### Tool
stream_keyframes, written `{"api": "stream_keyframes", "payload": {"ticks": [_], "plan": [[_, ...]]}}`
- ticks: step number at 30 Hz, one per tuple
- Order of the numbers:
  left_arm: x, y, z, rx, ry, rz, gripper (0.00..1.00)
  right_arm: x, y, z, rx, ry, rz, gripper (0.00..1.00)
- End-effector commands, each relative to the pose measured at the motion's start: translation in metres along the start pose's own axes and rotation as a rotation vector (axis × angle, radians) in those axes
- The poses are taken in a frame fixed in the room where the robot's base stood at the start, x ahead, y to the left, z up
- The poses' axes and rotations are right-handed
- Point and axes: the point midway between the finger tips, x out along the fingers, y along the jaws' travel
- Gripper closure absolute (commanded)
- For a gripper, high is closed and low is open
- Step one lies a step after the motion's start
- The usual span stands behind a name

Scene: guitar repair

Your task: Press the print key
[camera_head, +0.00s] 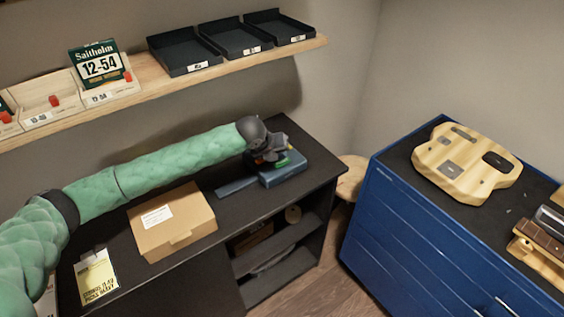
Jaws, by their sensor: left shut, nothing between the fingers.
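A blue-grey device (284,170), which looks like a label printer, sits on the black desk (236,205) near its right end. A green patch shows on its top. A flat blue-grey strip (236,187) lies at its left side. My left arm comes in from the left in a green quilted sleeve, and my left gripper (268,160) is shut and empty over the top of the device. The gripper hides part of the top, and I cannot make out the print key or tell whether the fingers touch it. My right gripper is not in view.
A cardboard box (172,222) and a yellow-and-white packet (97,278) lie on the desk below my left arm. A wooden shelf (215,81) with black trays (184,52) runs above. A blue cabinet (420,235) with a guitar body (465,165) stands at right.

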Motion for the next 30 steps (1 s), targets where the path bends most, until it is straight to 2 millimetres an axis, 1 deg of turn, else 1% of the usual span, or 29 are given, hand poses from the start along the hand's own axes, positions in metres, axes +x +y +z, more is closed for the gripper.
{"api": "stream_keyframes", "payload": {"ticks": [16,30], "plan": [[0.0066,0.0035,-0.004,0.0,0.0,0.0,1.0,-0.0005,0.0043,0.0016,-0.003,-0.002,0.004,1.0],[0.0075,0.004,-0.0044,0.0,0.0,0.0,1.0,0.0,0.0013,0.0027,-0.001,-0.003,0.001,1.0]]}}
